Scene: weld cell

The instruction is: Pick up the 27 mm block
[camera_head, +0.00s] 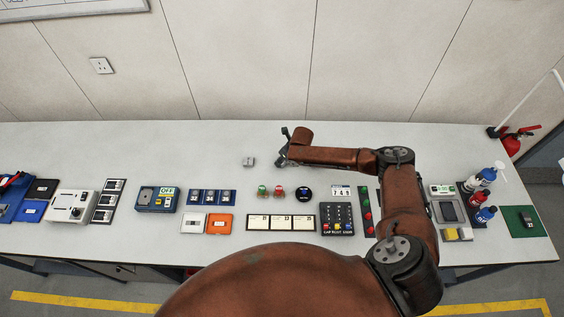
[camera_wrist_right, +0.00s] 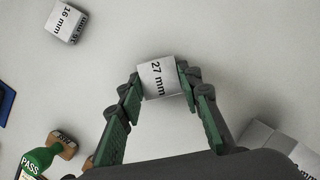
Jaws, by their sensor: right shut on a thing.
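The 27 mm block (camera_wrist_right: 158,78) is a light grey metal block with its black marking facing the camera in the right wrist view. My right gripper (camera_wrist_right: 158,84) is shut on it, with a green-padded finger on each side. In the head view my right gripper (camera_head: 282,158) is over the back middle of the bench, and I cannot make out the block there. I cannot tell whether the block touches the bench. My left gripper is not in view.
A 16 mm block (camera_head: 249,161) stands left of my right gripper; it also shows in the wrist view (camera_wrist_right: 65,20). Another grey block (camera_wrist_right: 262,138) is partly hidden at lower right. A green PASS stamp (camera_wrist_right: 37,160) is at lower left. The bench's back left is clear.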

